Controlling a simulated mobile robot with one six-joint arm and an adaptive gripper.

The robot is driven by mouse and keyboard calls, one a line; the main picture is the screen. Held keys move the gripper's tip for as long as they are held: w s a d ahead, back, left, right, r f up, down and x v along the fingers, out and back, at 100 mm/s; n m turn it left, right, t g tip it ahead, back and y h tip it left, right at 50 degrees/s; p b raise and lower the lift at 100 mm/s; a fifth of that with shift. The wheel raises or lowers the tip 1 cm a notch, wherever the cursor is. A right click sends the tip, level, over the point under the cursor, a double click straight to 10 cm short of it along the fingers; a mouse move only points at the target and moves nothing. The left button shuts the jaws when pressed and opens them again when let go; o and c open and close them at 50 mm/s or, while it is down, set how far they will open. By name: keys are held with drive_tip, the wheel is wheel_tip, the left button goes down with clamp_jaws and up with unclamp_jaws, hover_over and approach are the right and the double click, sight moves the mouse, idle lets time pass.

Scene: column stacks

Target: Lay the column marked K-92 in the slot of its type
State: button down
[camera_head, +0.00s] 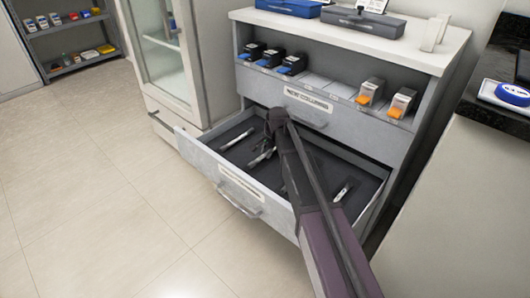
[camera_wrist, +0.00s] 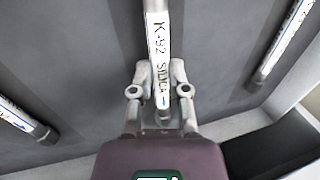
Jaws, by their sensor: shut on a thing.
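The column marked K-92 (camera_wrist: 157,38) is a white-labelled tube with black handwriting, reading K-92 and a word like SILICA. It lies between the fingers of my gripper (camera_wrist: 160,88), which is shut on it near its lower end in the wrist view. In the head view my gripper (camera_head: 268,150) is inside the open grey drawer (camera_head: 242,192), largely hidden behind my arm. Whether the column touches the drawer floor I cannot tell. Other columns lie in the drawer: one at left (camera_wrist: 20,122) and one at right (camera_wrist: 283,42) in the wrist view.
Above the drawer, a shelf holds black-and-blue boxes (camera_head: 271,57) at left and orange-fronted boxes (camera_head: 370,92) at right, with bare spaces between. A lone column (camera_head: 343,190) lies at the drawer's right. Blue and grey cases (camera_head: 362,23) stand on top. The floor at left is clear.

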drive_tip(key=shift+f+b, duration=0.6)
idle(0.7)
drive_tip(key=c, duration=0.5)
unclamp_jaws()
drive_tip(key=shift+c, duration=0.2)
drive_tip(key=s+d+r+n+p, duration=0.1)
drive_tip(key=s+d+p, duration=0.1)
drive_tip(key=s+d, duration=0.1)
drive_tip(key=s+d+r+n+p, duration=0.1)
drive_tip(key=s+d+r+p, duration=0.1)
drive_tip(key=s+d, duration=0.2)
drive_tip(key=s+d+r+n+h+p, duration=0.1)
drive_tip(key=s+d+r+p, duration=0.1)
drive_tip(key=s+d, duration=0.2)
drive_tip(key=shift+s+d+r+g, duration=0.2)
drive_tip(key=shift+d+g, duration=0.1)
drive_tip(key=shift+d, duration=0.05)
drive_tip(key=s+d+r+n+g+h+p, duration=0.1)
drive_tip(key=s+d+r+n+p, duration=0.15)
drive_tip(key=s+d, duration=0.35)
drive_tip(key=s+d+r+n+p, duration=0.2)
drive_tip(key=s+d+r+p, duration=0.25)
drive_tip(key=s, duration=0.45)
wheel_tip(320, 180, up, 36)
drive_tip(key=p, duration=3.6)
drive_tip(key=shift+w+r, duration=0.2)
drive_tip(key=shift+w, duration=0.15)
